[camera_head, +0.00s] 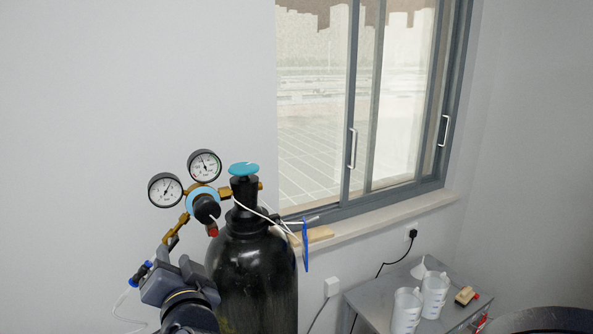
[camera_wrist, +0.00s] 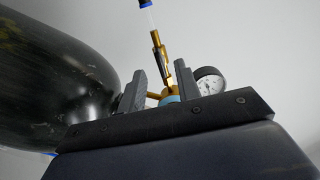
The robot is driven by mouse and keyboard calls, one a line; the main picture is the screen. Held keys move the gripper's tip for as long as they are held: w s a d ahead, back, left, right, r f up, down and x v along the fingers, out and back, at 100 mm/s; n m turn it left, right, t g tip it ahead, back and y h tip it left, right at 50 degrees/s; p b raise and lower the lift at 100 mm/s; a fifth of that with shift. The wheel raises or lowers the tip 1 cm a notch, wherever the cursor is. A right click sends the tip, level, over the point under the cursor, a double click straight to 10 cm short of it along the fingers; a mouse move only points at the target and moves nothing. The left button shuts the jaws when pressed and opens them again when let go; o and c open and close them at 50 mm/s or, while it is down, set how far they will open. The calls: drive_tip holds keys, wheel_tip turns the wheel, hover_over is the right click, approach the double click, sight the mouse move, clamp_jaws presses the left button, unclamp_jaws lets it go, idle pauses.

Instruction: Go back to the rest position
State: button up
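My gripper (camera_wrist: 159,80) is open, with its two grey fingers apart in the wrist view. No held object shows between them. A brass fitting (camera_wrist: 158,48) and a pressure gauge (camera_wrist: 209,83) appear behind the fingers; I cannot tell how close the fitting is. In the head view, my gripper is low on the left, in front of the lower left of a black gas cylinder (camera_head: 258,270). The cylinder carries a blue valve knob (camera_head: 244,169) and a brass regulator with two round gauges (camera_head: 165,190) (camera_head: 205,165). My gripper hides part of the cylinder's left side.
A blue-handled valve (camera_head: 140,273) with a clear hose sits left of my gripper. A window with a sill (camera_head: 390,215) is behind the cylinder. A grey table (camera_head: 376,302) at lower right bears white jugs (camera_head: 434,294) and a small brush-like object (camera_head: 466,295).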

sight(172, 248)
drive_tip(key=shift+x, duration=1.7)
